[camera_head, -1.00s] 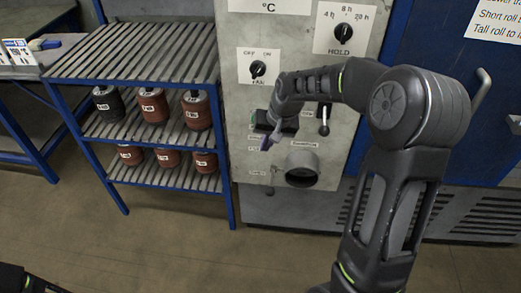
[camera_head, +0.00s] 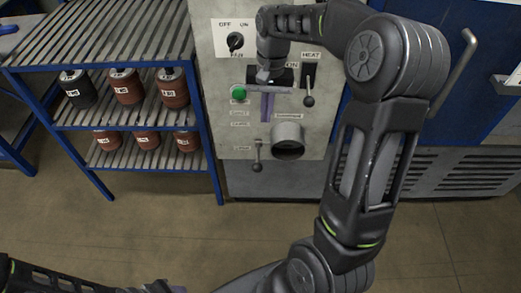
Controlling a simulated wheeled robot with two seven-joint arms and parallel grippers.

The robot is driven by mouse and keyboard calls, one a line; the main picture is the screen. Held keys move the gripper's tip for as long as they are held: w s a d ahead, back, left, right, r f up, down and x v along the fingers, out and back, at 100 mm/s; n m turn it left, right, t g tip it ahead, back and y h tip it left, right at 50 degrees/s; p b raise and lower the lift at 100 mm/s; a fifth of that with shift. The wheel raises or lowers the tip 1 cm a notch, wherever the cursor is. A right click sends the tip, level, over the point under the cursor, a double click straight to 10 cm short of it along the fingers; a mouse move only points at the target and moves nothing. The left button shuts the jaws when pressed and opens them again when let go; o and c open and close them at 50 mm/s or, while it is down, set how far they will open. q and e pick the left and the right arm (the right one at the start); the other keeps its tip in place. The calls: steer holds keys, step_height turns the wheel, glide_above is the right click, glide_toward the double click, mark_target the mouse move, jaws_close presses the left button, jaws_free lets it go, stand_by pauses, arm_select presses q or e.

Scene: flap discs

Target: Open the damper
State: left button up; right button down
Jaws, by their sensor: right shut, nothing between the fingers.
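The grey control panel (camera_head: 206,60) carries a round duct outlet (camera_head: 288,140) at its lower right. A small lever with a dark ball knob (camera_head: 257,167) hangs pointing down, left of and below the outlet, beside a column of small labels (camera_head: 239,124) too small to read. My right gripper (camera_head: 267,118) is shut and empty, its purple fingers pointing down above the lever, apart from the knob. It hides part of the panel. My left arm shows at the bottom left, and its gripper (camera_head: 178,289) is cut by the lower edge, so its jaws cannot be read.
A green button (camera_head: 239,91) sits left of my right gripper, and a HEAT lever (camera_head: 309,100) hangs to its right. A FAN switch (camera_head: 235,41) is above. A blue rack (camera_head: 133,138) with several red and dark cylinders stands left. The floor in front is clear.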

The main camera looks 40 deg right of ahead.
glide_above(258, 155)
steer(key=d, duration=0.1)
step_height(258, 155, down, 9)
arm_select(q)
steer(key=shift+r+p, duration=0.6)
arm_select(e)
steer(key=s+a+f, duration=0.2)
steer(key=shift+s+f, duration=0.15)
steer(key=shift+s, duration=0.25)
arm_select(q)
steer(key=shift+f, duration=0.15)
arm_select(e)
steer(key=shift+f, duration=0.1)
